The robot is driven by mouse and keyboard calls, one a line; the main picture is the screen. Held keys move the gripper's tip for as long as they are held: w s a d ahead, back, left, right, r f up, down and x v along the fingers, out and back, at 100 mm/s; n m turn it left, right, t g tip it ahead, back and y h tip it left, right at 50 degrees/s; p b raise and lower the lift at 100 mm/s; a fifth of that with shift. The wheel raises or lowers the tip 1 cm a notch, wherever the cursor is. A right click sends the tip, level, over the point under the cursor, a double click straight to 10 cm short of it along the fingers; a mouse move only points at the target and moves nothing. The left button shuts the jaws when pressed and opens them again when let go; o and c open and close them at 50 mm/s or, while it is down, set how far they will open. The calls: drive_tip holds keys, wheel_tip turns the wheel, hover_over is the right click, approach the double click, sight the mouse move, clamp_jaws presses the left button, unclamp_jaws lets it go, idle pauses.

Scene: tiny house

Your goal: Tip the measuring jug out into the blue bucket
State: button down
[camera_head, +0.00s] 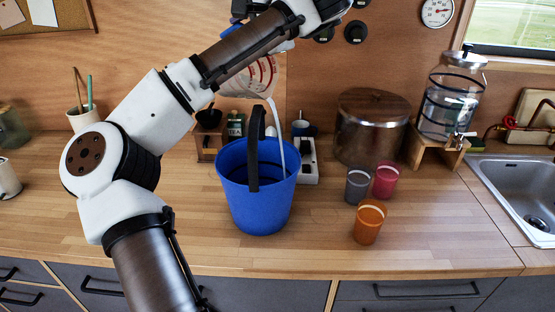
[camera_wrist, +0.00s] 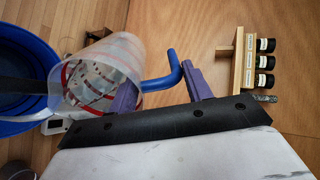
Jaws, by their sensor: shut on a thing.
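The measuring jug (camera_head: 262,76) is clear with red markings and is held tilted above the blue bucket (camera_head: 257,212). A pale stream runs from its mouth down into the bucket, which stands upright on the counter with its dark handle raised. In the wrist view the jug (camera_wrist: 105,62) has its open end toward the bucket (camera_wrist: 22,62), partly overlapping it. My gripper (camera_wrist: 157,84) is shut on the jug's blue handle (camera_wrist: 165,77), between its purple fingers. In the head view my arm hides most of the grip. The bucket's contents are not clear.
Orange (camera_head: 368,222), grey (camera_head: 357,186) and magenta (camera_head: 385,180) cups stand right of the bucket. A lidded wooden-sided pot (camera_head: 371,128) and a glass dispenser (camera_head: 449,100) stand behind. The sink (camera_head: 520,190) is far right. The counter front right is clear.

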drive_tip(key=shift+s+d+f+t+y+b, duration=0.2)
drive_tip(key=shift+s+d+t+y+b, duration=0.2)
drive_tip(key=shift+b, duration=0.75)
